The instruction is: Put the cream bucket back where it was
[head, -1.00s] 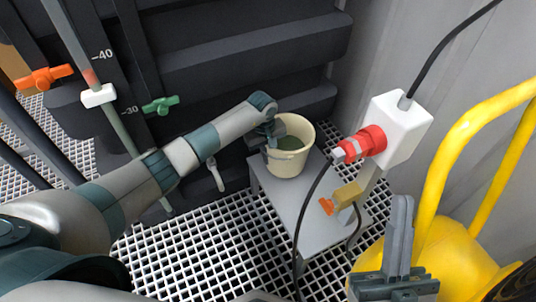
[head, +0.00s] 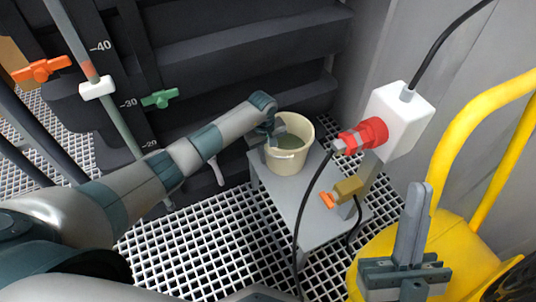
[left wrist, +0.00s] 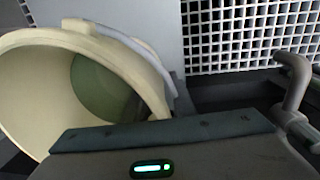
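The cream bucket (head: 290,162) is upright at the back end of a low grey stand (head: 302,204), with green liquid inside. It looks to be resting on the stand, though any small gap beneath is hard to see. My left gripper (head: 272,132) is at the bucket's left rim; its fingers are largely hidden. In the left wrist view the bucket (left wrist: 22,95) fills the left side, its rim close to the gripper body, with the fingertips not visible. My right gripper (head: 412,222) is empty, its fingers together and pointing up, at the lower right.
A white box with a red plug (head: 372,133) stands right of the bucket, with black cables. A brass valve with orange handle (head: 346,191) is at the stand's right edge. A yellow machine (head: 440,240) fills the lower right. Dark ribbed vessel wall is behind; white grating floor is open.

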